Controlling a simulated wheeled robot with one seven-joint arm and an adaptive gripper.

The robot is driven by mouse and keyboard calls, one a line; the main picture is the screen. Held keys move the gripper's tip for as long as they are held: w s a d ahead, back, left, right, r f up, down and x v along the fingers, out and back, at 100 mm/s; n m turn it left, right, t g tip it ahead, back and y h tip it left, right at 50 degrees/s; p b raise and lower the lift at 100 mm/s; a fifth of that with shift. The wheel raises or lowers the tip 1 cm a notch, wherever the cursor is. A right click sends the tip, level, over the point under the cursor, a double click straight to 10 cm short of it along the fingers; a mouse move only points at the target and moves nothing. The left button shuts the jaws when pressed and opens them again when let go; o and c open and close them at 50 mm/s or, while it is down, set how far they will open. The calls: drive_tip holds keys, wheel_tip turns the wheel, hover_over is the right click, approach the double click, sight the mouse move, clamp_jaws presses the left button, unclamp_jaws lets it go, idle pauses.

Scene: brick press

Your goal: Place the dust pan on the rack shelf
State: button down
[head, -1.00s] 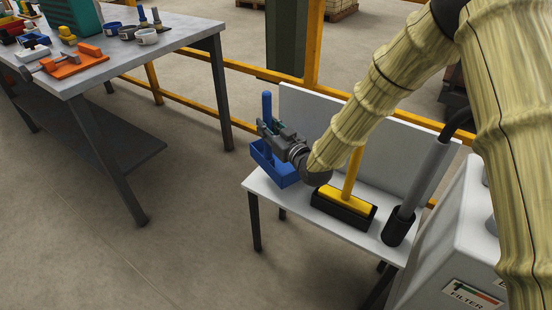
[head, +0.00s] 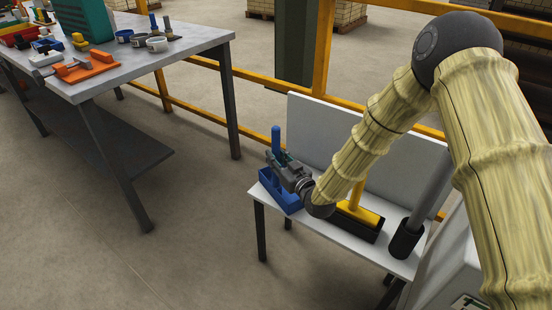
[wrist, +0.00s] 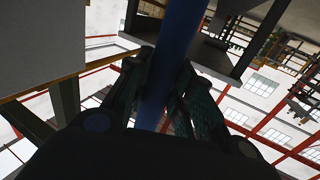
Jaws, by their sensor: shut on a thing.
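The blue dust pan (head: 284,201) is at the left end of the low white rack shelf (head: 341,240), with its handle (head: 276,138) upright. My gripper (head: 278,163) is shut on the handle. In the wrist view, the blue handle (wrist: 165,60) runs between the two fingers (wrist: 155,95). The pan's underside is hard to see, so I cannot tell whether it touches the shelf. Part of the pan is hidden behind my gripper.
A yellow and black broom head (head: 358,220) and a black cylindrical holder (head: 406,239) stand right of the pan. A white back panel (head: 330,135) rises behind the shelf. A grey worktable (head: 190,42) with tools stands at left, with open floor between.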

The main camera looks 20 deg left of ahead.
drive_tip(key=c, duration=1.2)
unclamp_jaws()
drive_tip(key=shift+c, duration=0.2)
drive_tip(key=v, duration=1.2)
drive_tip(key=shift+s, duration=0.1)
